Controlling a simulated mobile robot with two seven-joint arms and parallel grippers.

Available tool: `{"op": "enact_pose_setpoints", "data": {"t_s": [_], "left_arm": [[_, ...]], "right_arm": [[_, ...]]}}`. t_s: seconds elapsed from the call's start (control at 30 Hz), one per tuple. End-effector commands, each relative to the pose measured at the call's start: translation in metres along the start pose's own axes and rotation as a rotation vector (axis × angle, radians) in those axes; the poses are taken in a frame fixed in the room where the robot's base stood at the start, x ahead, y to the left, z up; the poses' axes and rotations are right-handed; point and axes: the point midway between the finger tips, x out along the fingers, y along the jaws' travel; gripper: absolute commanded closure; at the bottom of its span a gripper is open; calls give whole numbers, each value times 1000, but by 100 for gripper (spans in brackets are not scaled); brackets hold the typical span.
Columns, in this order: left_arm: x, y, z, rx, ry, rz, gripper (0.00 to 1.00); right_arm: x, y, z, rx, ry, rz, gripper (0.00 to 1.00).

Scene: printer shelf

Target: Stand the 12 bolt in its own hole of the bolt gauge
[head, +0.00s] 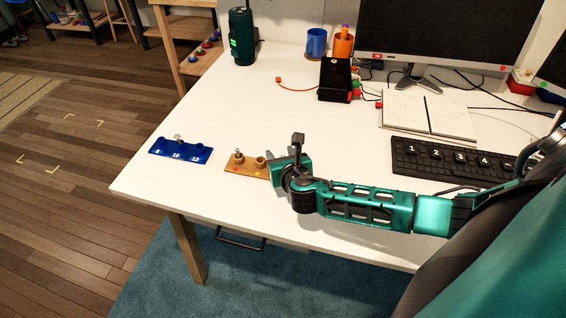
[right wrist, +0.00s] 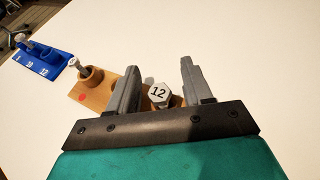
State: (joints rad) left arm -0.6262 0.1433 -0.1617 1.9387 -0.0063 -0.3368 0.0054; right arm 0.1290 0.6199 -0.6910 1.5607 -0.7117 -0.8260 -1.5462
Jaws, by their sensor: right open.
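The 12 bolt (right wrist: 158,94), with a pale hex head marked 12, stands in the tan wooden block (right wrist: 97,98). My right gripper (right wrist: 159,80) is open, with a finger on each side of the bolt head. In the head view my right gripper (head: 273,165) is at the right end of the wooden block (head: 240,168) and hides the 12 bolt. The blue bolt gauge (head: 181,152) lies to the left, with numbers on its front. A bolt (head: 178,138) stands in it near the middle. The gauge also shows in the wrist view (right wrist: 45,62). My left gripper is not in view.
Another bolt (right wrist: 76,64) stands at the left end of the wooden block. A bare table gap separates block and gauge. The table's left edge is near the gauge. A keyboard (head: 450,160), notebook (head: 428,115) and black box (head: 337,80) lie farther right and back.

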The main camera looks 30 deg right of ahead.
Motion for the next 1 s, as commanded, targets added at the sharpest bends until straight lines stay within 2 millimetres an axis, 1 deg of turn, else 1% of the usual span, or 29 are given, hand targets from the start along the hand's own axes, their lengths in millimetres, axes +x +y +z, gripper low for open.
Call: {"op": "enact_pose_setpoints", "data": {"t_s": [0.2, 0.73, 1.0], "left_arm": [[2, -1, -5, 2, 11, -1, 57], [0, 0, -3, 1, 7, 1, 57], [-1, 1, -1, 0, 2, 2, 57]], "right_arm": [[0, 0, 0, 0, 0, 1, 50], [0, 0, 0, 0, 0, 0, 100], [0, 0, 0, 0, 0, 0, 100]]}}
